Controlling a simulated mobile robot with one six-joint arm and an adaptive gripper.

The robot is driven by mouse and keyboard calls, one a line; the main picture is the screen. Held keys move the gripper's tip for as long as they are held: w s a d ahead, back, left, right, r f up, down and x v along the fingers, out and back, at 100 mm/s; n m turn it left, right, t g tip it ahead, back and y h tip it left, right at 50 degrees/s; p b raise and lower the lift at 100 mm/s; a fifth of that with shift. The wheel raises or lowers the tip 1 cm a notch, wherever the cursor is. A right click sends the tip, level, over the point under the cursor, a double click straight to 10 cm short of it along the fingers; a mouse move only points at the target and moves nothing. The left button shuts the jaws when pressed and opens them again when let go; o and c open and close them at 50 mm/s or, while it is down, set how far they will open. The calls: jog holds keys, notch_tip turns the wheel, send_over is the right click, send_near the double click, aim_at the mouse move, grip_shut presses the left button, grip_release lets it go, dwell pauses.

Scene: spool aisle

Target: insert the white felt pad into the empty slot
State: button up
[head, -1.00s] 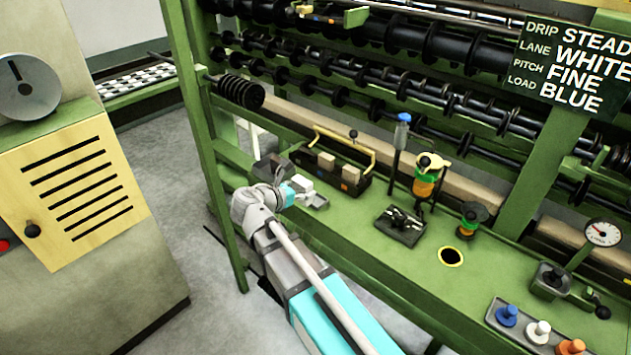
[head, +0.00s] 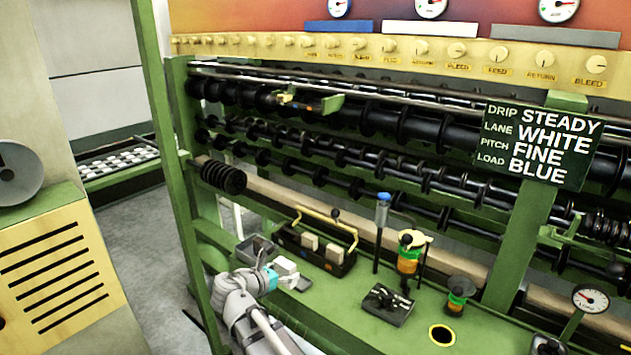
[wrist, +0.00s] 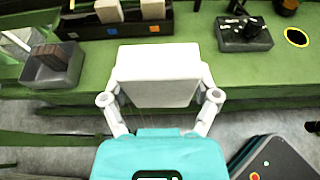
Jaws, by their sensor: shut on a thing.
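My gripper (wrist: 160,97) is shut on the white felt pad (wrist: 158,75), a thick pale block between the two fingers in the wrist view. In the head view the pad (head: 284,265) shows at the end of my gripper (head: 270,277), near the front of the green bench. Just beyond it stands a black open holder (head: 345,266) with a yellow handle. Beige blocks (wrist: 108,11) sit upright in the holder, with gaps around them. Blue and orange marks show on its front in the wrist view.
A grey bin (wrist: 50,73) with brown pieces stands left of the pad. Right of the holder are a blue-topped post (head: 382,225), a dark clamp block (head: 388,305) and a yellow-rimmed hole (head: 442,335). Roller racks rise behind. Green bench lies bare between holder and clamp block.

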aim_at(283, 263)
notch_tip(283, 263, up, 9)
jog(key=p, duration=0.8)
jog(key=shift+r+p, duration=0.15)
jog(key=shift+p, duration=0.25)
jog(key=shift+a, duration=0.15)
